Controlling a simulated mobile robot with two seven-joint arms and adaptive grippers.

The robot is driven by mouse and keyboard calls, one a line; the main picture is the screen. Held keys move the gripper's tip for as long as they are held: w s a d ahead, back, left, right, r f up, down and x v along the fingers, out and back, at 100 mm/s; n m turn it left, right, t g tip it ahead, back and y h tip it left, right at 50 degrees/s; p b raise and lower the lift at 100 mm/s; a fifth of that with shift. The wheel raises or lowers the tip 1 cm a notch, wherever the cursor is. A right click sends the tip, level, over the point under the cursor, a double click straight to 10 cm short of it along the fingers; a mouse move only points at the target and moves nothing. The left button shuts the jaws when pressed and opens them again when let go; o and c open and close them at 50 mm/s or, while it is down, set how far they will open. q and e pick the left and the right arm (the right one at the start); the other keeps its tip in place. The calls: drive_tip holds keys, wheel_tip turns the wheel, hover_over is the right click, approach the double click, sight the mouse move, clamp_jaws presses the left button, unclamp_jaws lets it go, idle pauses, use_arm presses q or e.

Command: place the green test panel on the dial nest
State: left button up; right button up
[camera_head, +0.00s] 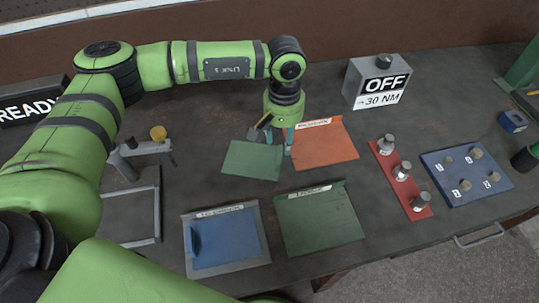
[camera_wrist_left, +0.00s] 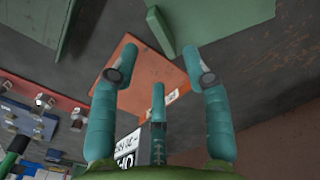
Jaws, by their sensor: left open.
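The green test panel (camera_head: 252,159) lies flat on the bench, overlapping or close beside the left edge of the orange mat. My left gripper (camera_head: 279,146) is at its right end, pointing down over the gap toward the orange mat. In the left wrist view its three teal fingers (camera_wrist_left: 158,85) are spread and empty, with the light green panel (camera_wrist_left: 225,18) beyond the fingertips. Whether a finger touches the panel is unclear. A grey frame (camera_head: 158,205) with a yellow dial (camera_head: 158,132), apparently the dial nest, stands at left, partly hidden by my arm. My right gripper is out of view.
The orange mat (camera_head: 328,148) lies right of the panel. A dark green mat (camera_head: 320,220) and a blue panel (camera_head: 225,240) on a grey mat lie in front. A grey OFF box (camera_head: 360,85), red strip (camera_head: 385,160) and blue plate (camera_head: 475,195) stand right.

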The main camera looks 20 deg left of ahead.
sight(281, 153)
use_arm(q)
drive_tip(key=shift+a+f, duration=0.15)
drive_tip(key=shift+a, duration=0.1)
drive_tip(key=f+p, duration=0.2)
drive_tip(key=f, duration=0.1)
drive_tip(key=f+p, duration=0.2)
drive_tip(key=shift+s+d+f, duration=0.1)
drive_tip(key=shift+s+d, duration=0.1)
drive_tip(key=shift+s, duration=0.1)
drive_tip(key=shift+f, duration=0.65)
drive_tip(key=shift+w, duration=0.1)
clamp_jaws()
